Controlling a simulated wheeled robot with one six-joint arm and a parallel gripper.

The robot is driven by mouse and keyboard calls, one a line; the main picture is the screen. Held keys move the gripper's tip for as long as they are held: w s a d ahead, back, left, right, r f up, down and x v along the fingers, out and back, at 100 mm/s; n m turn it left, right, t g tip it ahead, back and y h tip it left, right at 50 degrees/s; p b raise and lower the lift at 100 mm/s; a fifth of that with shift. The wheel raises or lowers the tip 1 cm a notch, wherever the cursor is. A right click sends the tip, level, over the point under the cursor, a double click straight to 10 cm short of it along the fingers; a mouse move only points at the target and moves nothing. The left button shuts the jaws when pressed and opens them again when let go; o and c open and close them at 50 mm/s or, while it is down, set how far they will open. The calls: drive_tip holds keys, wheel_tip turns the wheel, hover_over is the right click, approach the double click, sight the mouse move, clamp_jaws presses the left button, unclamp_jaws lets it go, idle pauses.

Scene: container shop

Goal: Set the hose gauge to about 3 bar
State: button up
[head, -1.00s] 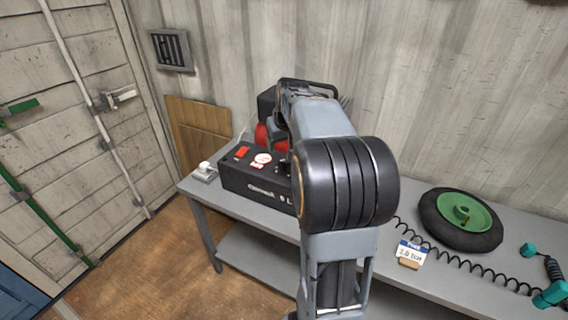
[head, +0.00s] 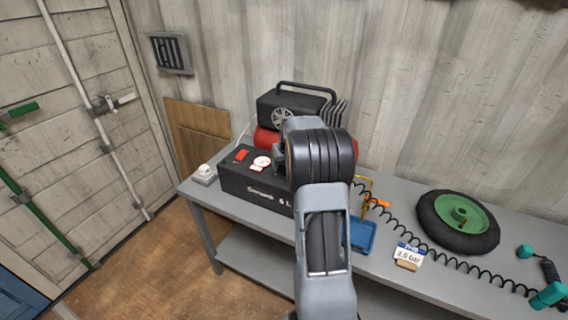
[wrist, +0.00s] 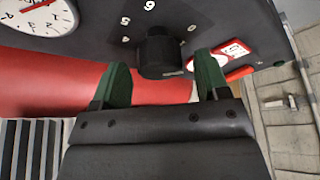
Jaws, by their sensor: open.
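A black knob (wrist: 158,52) on the dark control box shows in the wrist view, with white numbers around it. My gripper (wrist: 163,70) is open, its green fingers on either side of the knob's near end; I cannot tell whether they touch it. A round white gauge (wrist: 35,14) with a red needle is partly cut off at upper left; its reading is not clear. My arm hides the knob and my gripper there.
A red switch (head: 241,155) and a white socket-like block (head: 204,174) are at the table's left end. A blue tray (head: 362,235), a card (head: 408,256) reading 2.0 bar, a coiled black hose (head: 470,270) and a green-hubbed wheel (head: 458,221) lie to the right.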

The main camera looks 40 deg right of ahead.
drive_tip(key=shift+w+f, duration=0.15)
drive_tip(key=shift+f, duration=0.35)
drive_tip(key=shift+c, duration=0.2)
